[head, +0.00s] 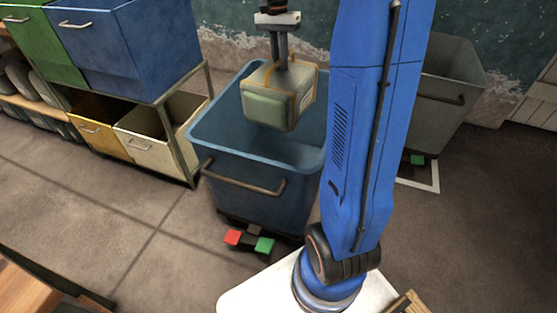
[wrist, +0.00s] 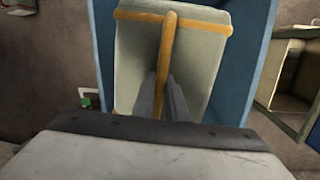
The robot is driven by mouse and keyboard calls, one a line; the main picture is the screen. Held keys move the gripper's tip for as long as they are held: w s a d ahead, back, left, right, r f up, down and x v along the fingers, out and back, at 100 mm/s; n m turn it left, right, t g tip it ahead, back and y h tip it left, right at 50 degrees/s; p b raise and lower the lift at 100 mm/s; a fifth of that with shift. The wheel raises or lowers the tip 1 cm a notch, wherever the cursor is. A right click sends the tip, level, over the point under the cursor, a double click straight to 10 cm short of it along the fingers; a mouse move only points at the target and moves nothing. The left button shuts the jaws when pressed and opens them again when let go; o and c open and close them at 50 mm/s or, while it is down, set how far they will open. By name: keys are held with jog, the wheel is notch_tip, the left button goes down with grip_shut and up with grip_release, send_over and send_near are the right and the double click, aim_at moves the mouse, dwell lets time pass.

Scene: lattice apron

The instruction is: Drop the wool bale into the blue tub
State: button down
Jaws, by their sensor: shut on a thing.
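The wool bale (head: 272,105) is a pale block with orange-brown straps and a greenish side. My gripper (head: 286,60) is shut on it from above and holds it up over the open top of the blue tub (head: 245,187). In the wrist view the bale (wrist: 195,60) fills the upper middle, with my gripper's fingers (wrist: 168,95) against its strap. The blue tub (wrist: 258,60) shows behind and below it there. The visible part of the tub's inside looks empty; my blue arm hides its right side.
A grey tub (head: 450,85) stands to the right, behind my arm. A rack on the left holds a blue bin (head: 135,50), a green bin (head: 40,40), a yellow bin (head: 100,135) and a cream bin (head: 150,150). A wooden table corner (head: 25,290) is at lower left.

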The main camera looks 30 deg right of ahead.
aim_at(280, 73)
jog(key=shift+f, duration=2.1)
jog(key=c, duration=1.7)
grip_release()
jog(key=shift+f, duration=0.1)
jog(key=w+r, duration=0.1)
jog(key=r, duration=0.4)
jog(key=w+r, duration=0.1)
jog(key=r, duration=0.5)
jog(key=w+r, duration=0.1)
jog(key=r, duration=0.5)
jog(key=shift+d+r, duration=0.1)
jog(key=shift+r, duration=0.05)
jog(key=shift+s, duration=0.1)
